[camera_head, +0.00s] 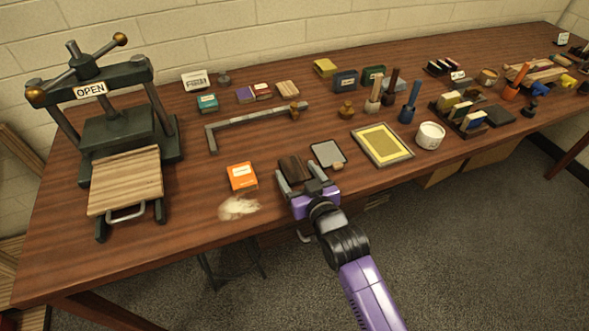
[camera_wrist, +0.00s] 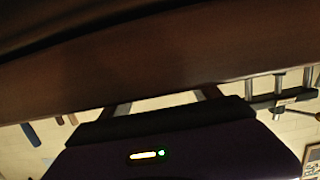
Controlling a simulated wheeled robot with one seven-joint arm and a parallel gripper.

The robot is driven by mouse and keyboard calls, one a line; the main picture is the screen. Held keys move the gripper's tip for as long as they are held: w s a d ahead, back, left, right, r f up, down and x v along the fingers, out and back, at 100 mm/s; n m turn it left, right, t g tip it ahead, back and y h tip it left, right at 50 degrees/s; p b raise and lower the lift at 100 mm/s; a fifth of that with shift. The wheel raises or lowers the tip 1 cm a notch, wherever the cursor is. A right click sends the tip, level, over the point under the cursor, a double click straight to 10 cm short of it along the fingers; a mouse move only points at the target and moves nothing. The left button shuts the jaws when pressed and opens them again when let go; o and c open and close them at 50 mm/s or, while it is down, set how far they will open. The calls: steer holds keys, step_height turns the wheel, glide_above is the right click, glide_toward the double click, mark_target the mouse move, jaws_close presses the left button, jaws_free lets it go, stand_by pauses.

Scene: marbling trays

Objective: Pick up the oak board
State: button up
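My gripper (camera_head: 297,173) is low over the front of the table, its two fingers apart. A small dark brown wooden board (camera_head: 294,165) lies at the fingers, apparently between them. I cannot tell whether they touch it, or whether its wood is oak. In the wrist view a brown surface (camera_wrist: 160,70) fills the upper part, too close and dark to name for sure. A lighter small wooden board (camera_head: 287,88) lies farther back, away from my gripper.
A grey-framed plate (camera_head: 328,152) lies right of the gripper, and an orange box (camera_head: 241,177) left. A yellow framed screen (camera_head: 383,145) and white tub (camera_head: 430,135) are further right. The press (camera_head: 118,130) marked OPEN stands left. A pale tuft (camera_head: 238,208) lies near the front edge.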

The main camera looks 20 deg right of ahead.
steer(key=c, duration=1.1)
steer(key=shift+r, duration=0.15)
